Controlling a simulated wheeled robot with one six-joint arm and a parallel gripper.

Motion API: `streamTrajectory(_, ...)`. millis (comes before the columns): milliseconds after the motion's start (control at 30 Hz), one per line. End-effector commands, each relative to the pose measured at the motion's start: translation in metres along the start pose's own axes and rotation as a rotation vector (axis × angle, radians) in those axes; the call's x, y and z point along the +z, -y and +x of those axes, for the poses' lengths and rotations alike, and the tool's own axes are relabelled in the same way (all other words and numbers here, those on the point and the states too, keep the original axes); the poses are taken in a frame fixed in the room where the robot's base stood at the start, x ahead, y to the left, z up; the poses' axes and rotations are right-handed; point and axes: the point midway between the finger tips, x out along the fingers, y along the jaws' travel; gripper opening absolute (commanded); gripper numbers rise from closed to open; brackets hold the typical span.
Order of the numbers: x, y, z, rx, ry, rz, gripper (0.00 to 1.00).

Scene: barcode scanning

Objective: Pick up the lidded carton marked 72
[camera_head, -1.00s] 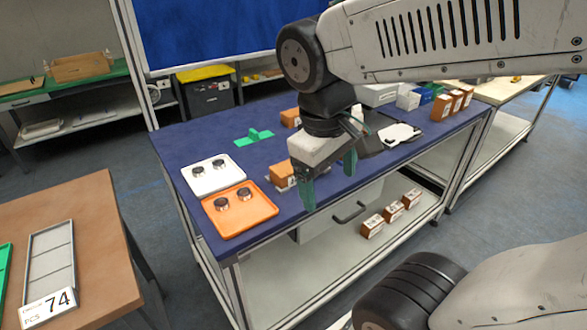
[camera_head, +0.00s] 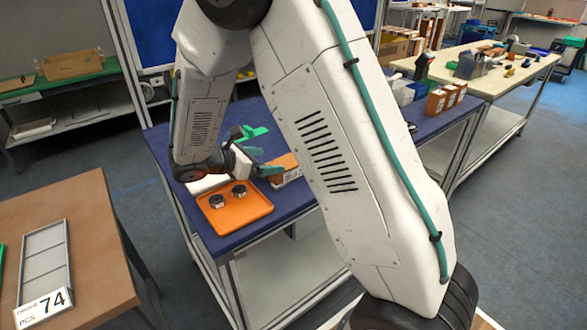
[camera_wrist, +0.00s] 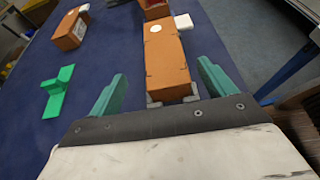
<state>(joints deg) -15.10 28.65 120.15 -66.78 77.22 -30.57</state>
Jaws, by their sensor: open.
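An orange-brown carton (camera_wrist: 166,60) with a white round spot on top lies ahead of my gripper in the wrist view, lined up between the fingers. Its near end meets a small grey holder (camera_wrist: 172,98). In the head view, a carton (camera_head: 287,166) with a white label stands beside my gripper (camera_head: 268,152). My gripper is open and empty, and its two green fingers also show in the wrist view (camera_wrist: 162,76). I cannot read a number 72 on any carton. My arm hides part of the table in the head view.
On the blue table (camera_wrist: 105,50), a green stand (camera_wrist: 58,90) and another carton (camera_wrist: 70,29) lie left of the fingers. An orange tray (camera_head: 236,222) with two dark round parts is near the front. Several cartons (camera_head: 446,96) stand at the right end.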

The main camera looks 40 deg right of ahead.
Motion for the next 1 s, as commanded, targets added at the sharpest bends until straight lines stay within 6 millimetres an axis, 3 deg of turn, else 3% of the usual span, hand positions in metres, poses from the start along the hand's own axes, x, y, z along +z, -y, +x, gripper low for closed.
streamTrajectory(367, -0.003, 0.000, 0.035, 0.004, 0.007, -0.014, 0.83)
streamTrajectory(633, -0.004, 0.006, 0.073, 0.002, 0.007, -0.012, 0.83)
streamTrajectory(900, -0.004, 0.005, 0.078, 0.005, 0.006, -0.011, 0.83)
streamTrajectory(1000, -0.004, 0.005, 0.078, 0.005, 0.006, -0.011, 0.55)
